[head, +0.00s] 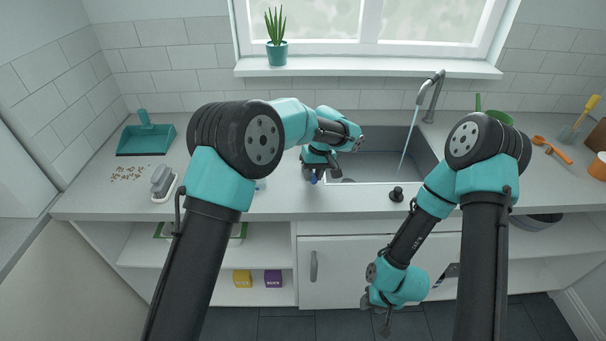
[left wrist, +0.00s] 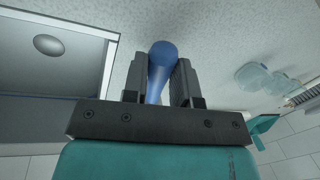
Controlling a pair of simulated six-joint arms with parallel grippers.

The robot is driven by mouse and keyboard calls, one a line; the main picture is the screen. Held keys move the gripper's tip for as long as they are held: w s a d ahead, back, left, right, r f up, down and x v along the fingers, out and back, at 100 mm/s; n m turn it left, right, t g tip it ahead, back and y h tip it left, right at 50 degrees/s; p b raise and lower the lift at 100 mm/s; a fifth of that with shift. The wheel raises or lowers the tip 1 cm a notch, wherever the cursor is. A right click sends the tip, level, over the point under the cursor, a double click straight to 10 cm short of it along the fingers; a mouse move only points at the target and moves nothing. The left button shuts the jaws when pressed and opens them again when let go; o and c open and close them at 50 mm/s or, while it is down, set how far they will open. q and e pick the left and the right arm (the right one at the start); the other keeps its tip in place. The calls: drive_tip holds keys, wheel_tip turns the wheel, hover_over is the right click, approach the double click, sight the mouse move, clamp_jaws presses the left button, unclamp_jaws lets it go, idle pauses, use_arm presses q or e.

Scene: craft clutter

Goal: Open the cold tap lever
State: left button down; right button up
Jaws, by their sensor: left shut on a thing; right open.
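The cold tap lever, blue with a rounded end (left wrist: 160,62), sits between the two jaws of my left gripper (left wrist: 160,85) in the left wrist view. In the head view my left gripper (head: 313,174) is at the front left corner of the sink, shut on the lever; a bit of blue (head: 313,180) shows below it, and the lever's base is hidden. A grey spout (head: 430,97) stands behind the sink (head: 372,182), and a stream of water (head: 408,145) runs from it into the basin. My right gripper (head: 383,320) is open and empty, low in front of the cabinet.
A black round fitting (head: 396,194) stands on the counter before the sink. A teal dustpan (head: 146,138), scattered crumbs (head: 130,173) and a grey scrub brush (head: 163,183) lie to the left. An orange tool (head: 551,149) lies at the right. A potted plant (head: 277,51) stands on the sill.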

use_arm(q)
drive_tip(key=shift+w+d+n+g, duration=0.25)
drive_tip(key=shift+d+n, duration=0.35)
drive_tip(key=shift+n, duration=0.45)
drive_tip(key=shift+w+d+n+g, duration=0.15)
drive_tip(key=shift+w+d+n, duration=0.3)
drive_tip(key=shift+n, duration=0.6)
drive_tip(key=shift+s+d, duration=0.1)
drive_tip(key=c, duration=0.9)
unclamp_jaws()
drive_tip(key=v, duration=1.7)
drive_tip(key=shift+a+r, duration=0.2)
drive_tip(key=shift+r, duration=0.05)
